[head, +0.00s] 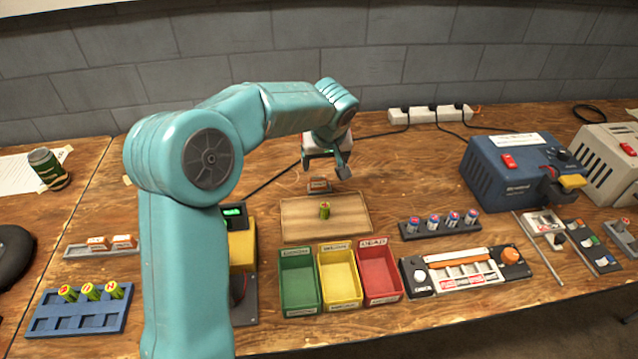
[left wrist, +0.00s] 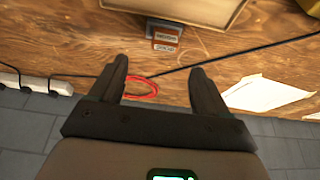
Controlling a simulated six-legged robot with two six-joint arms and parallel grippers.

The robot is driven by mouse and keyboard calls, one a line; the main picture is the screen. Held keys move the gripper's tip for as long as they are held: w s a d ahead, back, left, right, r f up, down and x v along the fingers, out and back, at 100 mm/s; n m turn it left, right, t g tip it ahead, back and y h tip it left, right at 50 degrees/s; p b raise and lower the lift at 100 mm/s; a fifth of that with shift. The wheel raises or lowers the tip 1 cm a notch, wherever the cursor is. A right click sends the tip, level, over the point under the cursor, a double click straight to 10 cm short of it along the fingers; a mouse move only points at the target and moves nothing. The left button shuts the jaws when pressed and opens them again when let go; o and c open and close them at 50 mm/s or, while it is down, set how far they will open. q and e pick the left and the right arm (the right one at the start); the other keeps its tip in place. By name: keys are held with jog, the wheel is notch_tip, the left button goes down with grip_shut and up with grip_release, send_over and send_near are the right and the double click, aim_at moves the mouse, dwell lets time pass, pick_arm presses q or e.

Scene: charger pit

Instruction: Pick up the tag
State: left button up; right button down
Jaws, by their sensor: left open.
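A small tag (head: 319,185) with orange-red and white lettered bands sits on a dark holder behind the wooden tray. In the left wrist view the tag (left wrist: 166,41) shows beyond the fingertips, near the top middle, its lettering too small to read surely. My left gripper (head: 325,169) is open and empty, above and just behind the tag, apart from it. Its two dark fingers (left wrist: 158,70) are spread wide in the left wrist view. My right gripper is not in view.
The wooden tray (head: 345,229) holds a green cylinder (head: 324,211). Green (head: 300,306), yellow (head: 341,301) and red (head: 380,293) bins stand in front. A power strip (head: 430,115) lies by the wall. A red loop (left wrist: 141,94) and a black cable are near the fingers.

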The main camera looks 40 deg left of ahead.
aim_at(319, 178)
pick_arm(q)
jog(key=x, duration=0.8)
jog(key=shift+s+a+f, duration=0.25)
jog(key=shift+a+f, duration=0.1)
jog(key=shift+s, duration=0.1)
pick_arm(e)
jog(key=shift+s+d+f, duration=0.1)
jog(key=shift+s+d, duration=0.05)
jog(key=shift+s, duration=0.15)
pick_arm(q)
jog(key=c, duration=1.2)
jog(key=shift+r, duration=0.1)
